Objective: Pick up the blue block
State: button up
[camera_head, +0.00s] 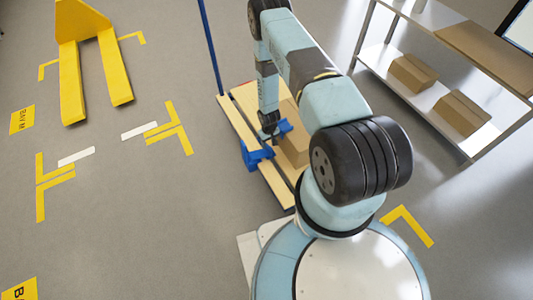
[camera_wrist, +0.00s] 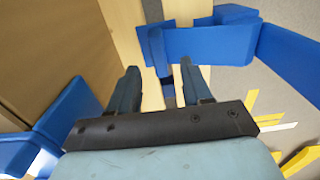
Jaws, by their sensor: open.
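Blue pieces lie around my gripper (camera_head: 269,130) at the wooden platform (camera_head: 243,122). In the head view, one blue piece (camera_head: 255,154) is at the platform's left edge, below my gripper. In the wrist view, an upright narrow blue piece (camera_wrist: 157,45) stands just beyond the gap between my fingertips (camera_wrist: 159,68), in front of a wider blue piece (camera_wrist: 208,43). I cannot tell which piece is the blue block, or whether these are joined. My gripper is open, fingers pointing at the narrow piece, with no visible grip on anything.
A cardboard box (camera_head: 292,143) stands on the platform, close beside my gripper. A blue pole (camera_head: 210,45) rises at the platform's far end. A shelf with boxes (camera_head: 461,113) is at right, a yellow pallet jack (camera_head: 71,85) at upper left. The left floor is mostly clear.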

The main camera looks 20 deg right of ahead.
aim_at(269, 148)
jog(key=shift+s+d+f, duration=0.1)
jog(key=shift+f, duration=2.7)
grip_shut()
